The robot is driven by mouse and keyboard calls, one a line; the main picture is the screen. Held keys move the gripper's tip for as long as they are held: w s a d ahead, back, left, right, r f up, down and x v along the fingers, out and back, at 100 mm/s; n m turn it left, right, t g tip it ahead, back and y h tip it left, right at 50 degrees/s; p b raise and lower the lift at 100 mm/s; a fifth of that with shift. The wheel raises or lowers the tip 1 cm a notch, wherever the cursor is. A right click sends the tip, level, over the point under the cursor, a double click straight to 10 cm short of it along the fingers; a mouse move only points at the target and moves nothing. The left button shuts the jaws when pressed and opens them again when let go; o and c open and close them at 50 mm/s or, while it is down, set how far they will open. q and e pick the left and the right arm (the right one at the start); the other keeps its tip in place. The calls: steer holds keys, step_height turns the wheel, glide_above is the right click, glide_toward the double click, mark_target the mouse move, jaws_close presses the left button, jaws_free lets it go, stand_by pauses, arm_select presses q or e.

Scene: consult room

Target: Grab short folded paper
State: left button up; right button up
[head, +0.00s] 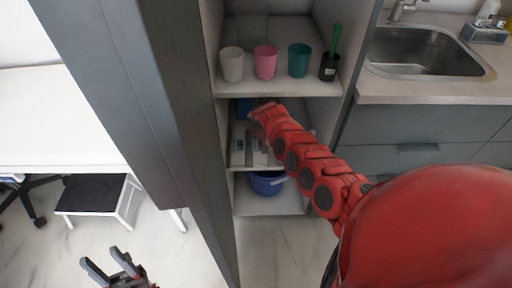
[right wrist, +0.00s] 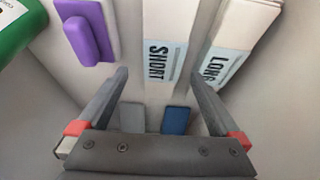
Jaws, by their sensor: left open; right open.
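The short folded paper (right wrist: 170,20) is a white stack with a pale label reading "SHORT" in the right wrist view. It lies between the open fingers of my right gripper (right wrist: 159,76), with no clear contact. A similar white stack labelled "LONG" (right wrist: 262,18) lies just to its right, by the right finger. In the head view my right arm reaches into the middle shelf compartment, and its gripper is mostly hidden there. White labelled items show beside it, too small to tell apart. My left gripper (head: 101,258) is open and empty at the lower left, above the floor.
A purple object (right wrist: 88,28) and a green one (right wrist: 14,30) lie left of the paper. The shelf (head: 280,89) above holds several cups; a blue bucket (head: 266,186) stands below. The shelf's grey side panel (head: 130,100) stands between my two arms.

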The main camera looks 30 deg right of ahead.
mark_target(259, 144)
steer(key=b+x, duration=0.2)
steer(key=x, duration=0.1)
steer(key=b+x, duration=0.1)
steer(key=x, duration=0.1)
steer(key=shift+a, duration=0.3)
steer(key=shift+w+d+f+b, duration=0.15)
steer(key=shift+w+f+b, duration=0.05)
steer(key=shift+b, duration=0.15)
steer(key=c, duration=1.3)
